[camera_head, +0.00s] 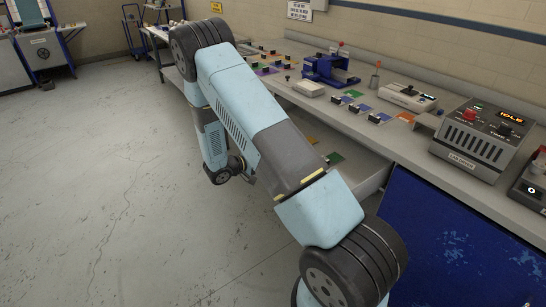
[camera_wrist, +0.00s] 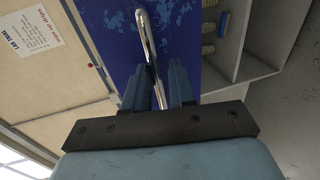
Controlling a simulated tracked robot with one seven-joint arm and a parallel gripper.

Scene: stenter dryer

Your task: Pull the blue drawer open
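The blue drawer's front (camera_wrist: 108,28) fills the upper middle of the wrist view, with worn, scratched paint. Its silver bar handle (camera_wrist: 143,32) runs down between the fingers of my gripper (camera_wrist: 159,80), which look closed about it.
The bench top (camera_head: 400,140) carries colored cards, a blue device (camera_head: 330,70) and a grey control box (camera_head: 482,140) reading IDLE. A blue cabinet panel (camera_head: 440,240) is at the lower right. The concrete floor (camera_head: 100,190) left of my arm is clear.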

